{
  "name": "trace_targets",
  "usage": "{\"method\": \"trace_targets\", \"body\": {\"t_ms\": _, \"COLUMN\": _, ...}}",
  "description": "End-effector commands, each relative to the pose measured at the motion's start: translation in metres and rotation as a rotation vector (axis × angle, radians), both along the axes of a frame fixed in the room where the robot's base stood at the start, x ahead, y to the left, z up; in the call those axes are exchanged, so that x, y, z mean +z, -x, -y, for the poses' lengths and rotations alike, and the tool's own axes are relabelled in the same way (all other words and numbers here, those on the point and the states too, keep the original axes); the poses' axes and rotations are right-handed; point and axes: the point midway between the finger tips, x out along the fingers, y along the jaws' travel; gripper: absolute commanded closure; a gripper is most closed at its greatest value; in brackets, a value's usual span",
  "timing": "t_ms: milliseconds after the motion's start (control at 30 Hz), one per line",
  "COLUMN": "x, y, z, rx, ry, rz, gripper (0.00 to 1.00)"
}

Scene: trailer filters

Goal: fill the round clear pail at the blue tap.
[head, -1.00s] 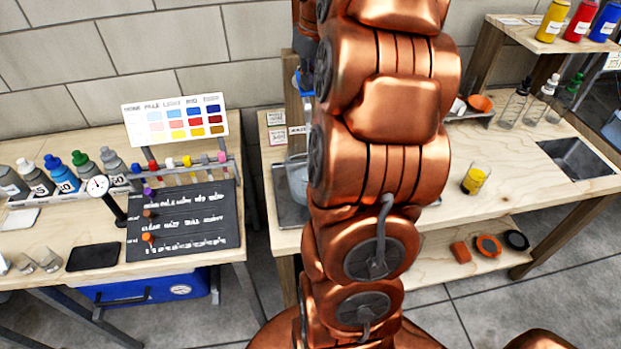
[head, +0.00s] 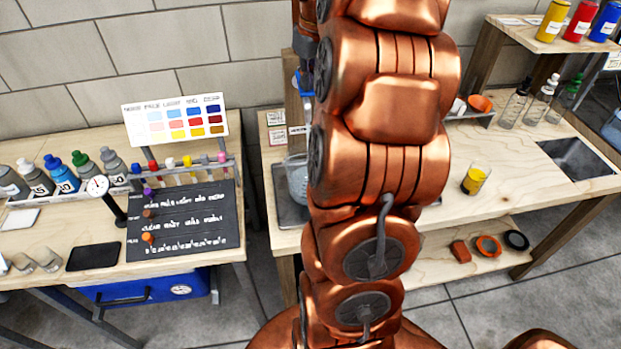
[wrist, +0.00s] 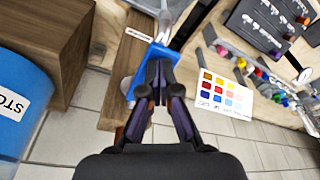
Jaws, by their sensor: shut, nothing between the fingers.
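The round clear pail (head: 297,182) stands on a dark metal tray (head: 290,211) at the left end of the right-hand bench. My arm hides its right side, and I cannot tell its water level. A small part of the blue tap (head: 305,82) shows above it, left of my arm. In the wrist view my gripper (wrist: 157,68) is shut and empty. Its fingertips are in front of the blue tap (wrist: 135,84), overlapping it in the picture. I cannot tell whether they touch it. My gripper is hidden in the head view.
A yellow-filled glass (head: 474,180) stands on the right-hand bench, with a sink (head: 577,158) further right. The left bench holds bottles, a gauge and a dark board (head: 183,222). In the wrist view a large blue container (wrist: 22,100) is at the left, beside a wooden block (wrist: 52,40).

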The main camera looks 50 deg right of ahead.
Motion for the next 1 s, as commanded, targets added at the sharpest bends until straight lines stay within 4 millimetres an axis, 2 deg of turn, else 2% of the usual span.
{"method": "trace_targets", "body": {"t_ms": 133, "x": 0.007, "y": 0.000, "z": 0.000, "rx": 0.000, "ry": 0.000, "rz": 0.001, "gripper": 1.00}}
{"method": "trace_targets", "body": {"t_ms": 333, "x": 0.032, "y": -0.001, "z": 0.000, "rx": 0.001, "ry": 0.000, "rz": 0.001, "gripper": 1.00}}
{"method": "trace_targets", "body": {"t_ms": 567, "x": 0.042, "y": -0.001, "z": 0.000, "rx": 0.000, "ry": 0.001, "rz": 0.001, "gripper": 1.00}}
{"method": "trace_targets", "body": {"t_ms": 1000, "x": 0.078, "y": -0.001, "z": 0.001, "rx": 0.000, "ry": 0.001, "rz": 0.003, "gripper": 1.00}}
